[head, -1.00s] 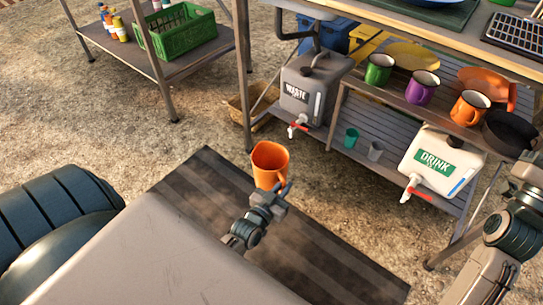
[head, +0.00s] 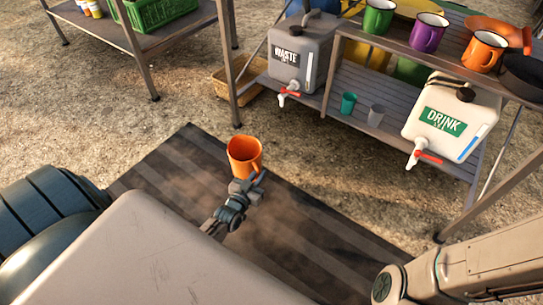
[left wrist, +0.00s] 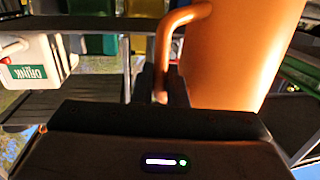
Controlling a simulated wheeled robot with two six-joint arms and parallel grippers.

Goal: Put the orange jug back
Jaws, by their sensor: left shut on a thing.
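The orange jug (head: 243,153) is held upright above the striped mat in the head view, its open top facing up. My left gripper (head: 257,181) is shut on its handle, at the jug's lower right side. In the left wrist view the orange jug (left wrist: 238,50) fills the upper right, and its handle (left wrist: 172,45) runs down to the dark fingers of my left gripper (left wrist: 165,90). My right arm comes in at the lower right of the head view, but its gripper is out of the picture.
A slatted shelf (head: 362,125) holds a grey WASTE container (head: 300,60), a white DRINK container (head: 450,118) and two small cups. Green, purple and orange mugs (head: 483,51) stand on the shelf above. The striped mat (head: 320,245) is clear. A table leg (head: 228,70) stands behind the jug.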

